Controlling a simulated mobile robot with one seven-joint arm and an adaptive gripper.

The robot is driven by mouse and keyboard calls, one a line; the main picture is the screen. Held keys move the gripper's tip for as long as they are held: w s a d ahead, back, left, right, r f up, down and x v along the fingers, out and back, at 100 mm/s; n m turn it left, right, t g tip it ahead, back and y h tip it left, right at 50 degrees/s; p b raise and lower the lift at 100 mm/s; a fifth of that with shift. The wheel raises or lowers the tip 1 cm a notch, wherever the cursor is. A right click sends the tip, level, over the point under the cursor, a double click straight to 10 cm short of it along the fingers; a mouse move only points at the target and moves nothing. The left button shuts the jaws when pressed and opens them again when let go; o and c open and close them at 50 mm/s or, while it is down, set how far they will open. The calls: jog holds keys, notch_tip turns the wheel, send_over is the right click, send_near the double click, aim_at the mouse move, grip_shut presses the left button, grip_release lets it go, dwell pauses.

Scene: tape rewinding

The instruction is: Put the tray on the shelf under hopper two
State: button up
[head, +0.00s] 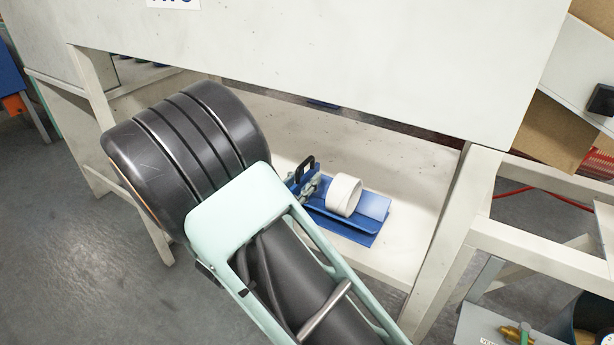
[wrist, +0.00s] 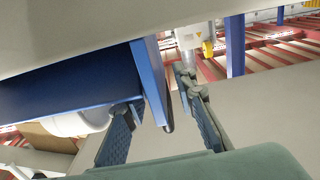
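The blue tray (head: 345,226) sits on the pale shelf (head: 408,190) under the big white hopper (head: 350,60). A white roll (head: 344,195) lies on the tray; it also shows in the wrist view (wrist: 78,122). My gripper (head: 303,183) is at the tray's left end, beside a black handle-like loop (head: 305,168). In the wrist view, my gripper's fingers (wrist: 162,120) stand apart on either side of the tray's blue upright end (wrist: 150,80), with a gap visible on the right finger's side. My arm hides part of the shelf front.
The hopper's label (head: 173,3) is cut off at the top edge. Pale frame posts (head: 455,235) bound the shelf opening on the right. Bare shelf lies right of the tray. A cardboard box (head: 555,135) and a grey bench (head: 490,325) stand at the right.

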jog(key=p+v, duration=0.1)
jog(key=v, duration=0.9)
jog(key=shift+s+a+p, duration=0.2)
jog(key=shift+s+p, duration=0.15)
jog(key=shift+w, duration=0.1)
